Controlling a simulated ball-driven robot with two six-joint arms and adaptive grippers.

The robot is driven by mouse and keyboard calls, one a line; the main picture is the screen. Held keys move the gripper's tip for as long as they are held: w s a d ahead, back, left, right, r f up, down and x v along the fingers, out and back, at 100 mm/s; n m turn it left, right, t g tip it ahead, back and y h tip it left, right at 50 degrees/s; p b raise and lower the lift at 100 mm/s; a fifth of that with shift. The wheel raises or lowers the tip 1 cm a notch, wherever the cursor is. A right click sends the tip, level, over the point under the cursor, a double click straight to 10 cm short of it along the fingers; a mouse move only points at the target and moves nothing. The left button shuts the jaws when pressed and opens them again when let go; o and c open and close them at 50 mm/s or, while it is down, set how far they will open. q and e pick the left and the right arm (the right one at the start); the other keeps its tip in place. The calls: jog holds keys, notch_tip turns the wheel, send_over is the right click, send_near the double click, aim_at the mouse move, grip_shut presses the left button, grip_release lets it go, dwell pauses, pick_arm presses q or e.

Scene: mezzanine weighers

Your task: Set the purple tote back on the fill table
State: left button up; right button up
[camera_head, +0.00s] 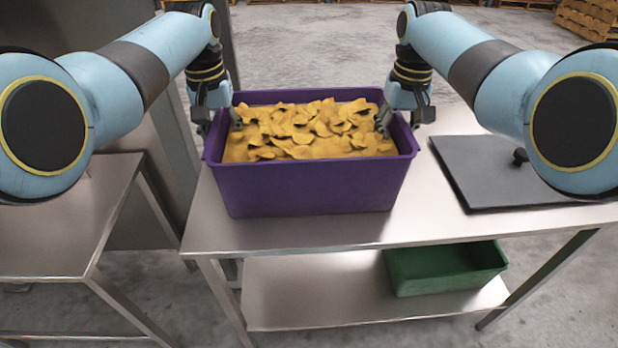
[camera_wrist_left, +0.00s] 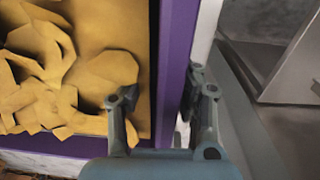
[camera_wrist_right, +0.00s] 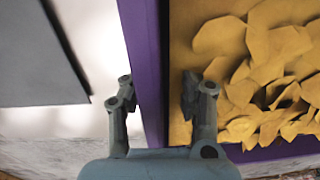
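The purple tote (camera_head: 310,188), filled with yellow-orange chips (camera_head: 305,130), appears to rest level on the middle steel table (camera_head: 290,234). My left gripper (camera_head: 221,122) is at the tote's left wall, which also shows in the left wrist view (camera_wrist_left: 174,60). Its fingers (camera_wrist_left: 158,98) are apart, one inside over the chips and one outside. My right gripper (camera_head: 397,118) is at the right wall, seen in the right wrist view (camera_wrist_right: 145,50). Its fingers (camera_wrist_right: 158,92) straddle that wall, with gaps showing. I cannot tell which table is the fill table.
A dark flat plate (camera_head: 480,180) with a black knob lies on the table right of the tote. A green bin (camera_head: 445,275) stands on the lower shelf (camera_head: 300,300). Another steel table (camera_head: 60,230) stands at the left, across a gap. Wooden pallets (camera_head: 590,18) are far back.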

pick_arm(q)
jog(key=r, duration=1.1)
jog(key=shift+s+a+r, duration=0.15)
jog(key=shift+a+r, duration=0.1)
jog(key=shift+r, duration=0.2)
pick_arm(e)
jog(key=shift+r, duration=0.2)
jog(key=r, duration=1.1)
jog(key=shift+s+d+r, duration=0.1)
jog(key=shift+d+r, duration=0.1)
jog(key=shift+r, duration=0.05)
